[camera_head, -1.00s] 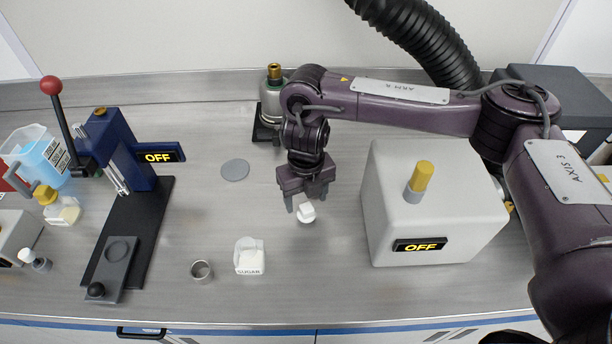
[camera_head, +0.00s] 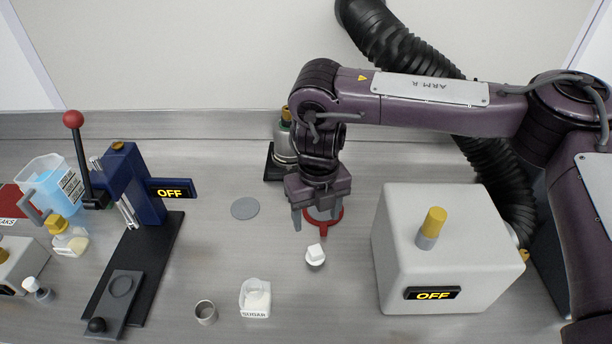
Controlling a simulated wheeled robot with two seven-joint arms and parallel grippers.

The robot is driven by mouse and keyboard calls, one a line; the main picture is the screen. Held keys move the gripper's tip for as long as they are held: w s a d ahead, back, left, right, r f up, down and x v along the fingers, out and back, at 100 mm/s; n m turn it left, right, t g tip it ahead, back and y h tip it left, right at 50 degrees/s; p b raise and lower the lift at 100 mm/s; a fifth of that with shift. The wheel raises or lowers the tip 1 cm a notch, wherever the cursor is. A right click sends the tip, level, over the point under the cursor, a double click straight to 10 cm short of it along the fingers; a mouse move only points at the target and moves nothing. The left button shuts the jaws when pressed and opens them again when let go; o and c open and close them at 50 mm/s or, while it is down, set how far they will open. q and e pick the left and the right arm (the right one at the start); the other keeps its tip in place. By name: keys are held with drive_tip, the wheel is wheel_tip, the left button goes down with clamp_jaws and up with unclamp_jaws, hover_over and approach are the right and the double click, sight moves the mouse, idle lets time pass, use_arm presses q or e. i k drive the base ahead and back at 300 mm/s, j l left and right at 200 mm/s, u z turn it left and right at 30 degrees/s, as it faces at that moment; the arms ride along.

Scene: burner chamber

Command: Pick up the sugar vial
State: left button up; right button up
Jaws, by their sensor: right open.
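The sugar vial is likely the small clear container labelled SUGAR (camera_head: 255,298), with white contents. It stands upright near the front of the bench. My right gripper (camera_head: 310,222) points down, open and empty, above the bench behind and to the right of that container. A small grey piece with a white top (camera_head: 315,256) stands just in front of the gripper, apart from its fingers. My left gripper is not in view.
A grey cup (camera_head: 205,312) stands left of the sugar container. A blue press (camera_head: 130,190) is at the left, a white box reading OFF (camera_head: 450,265) at the right. A grey disc (camera_head: 245,208) lies flat.

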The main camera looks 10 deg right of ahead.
sight(255, 297)
drive_tip(key=k, duration=1.5)
